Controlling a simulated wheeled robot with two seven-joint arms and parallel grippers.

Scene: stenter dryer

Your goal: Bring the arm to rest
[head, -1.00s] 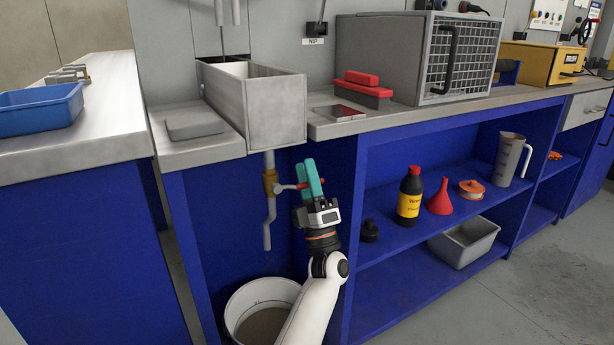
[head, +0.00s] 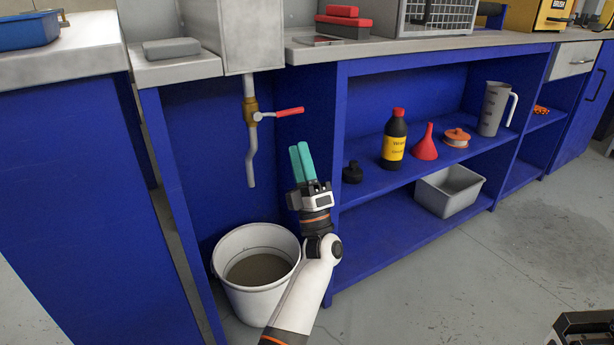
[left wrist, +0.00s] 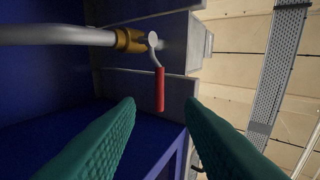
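My left gripper (head: 301,148) is open and empty, its two teal fingers pointing up, below and just right of the drain valve. The valve's red handle (head: 290,112) points right, about level, from a brass body (head: 251,108) on the drain pipe (head: 250,150). In the left wrist view, the red handle (left wrist: 160,90) lies beyond the gap between the spread fingertips (left wrist: 160,103), apart from them. A white bucket (head: 226,268) with murky grey-brown contents stands on the floor under the pipe. No stream shows at the pipe's end.
Right of my arm, a blue shelf unit (head: 400,235) holds a black bottle (head: 395,140), a red funnel (head: 427,145), a jug (head: 494,108) and a grey bin (head: 450,190). A metal trough (head: 230,35) hangs above the valve. The floor (head: 450,300) at front right is mostly clear.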

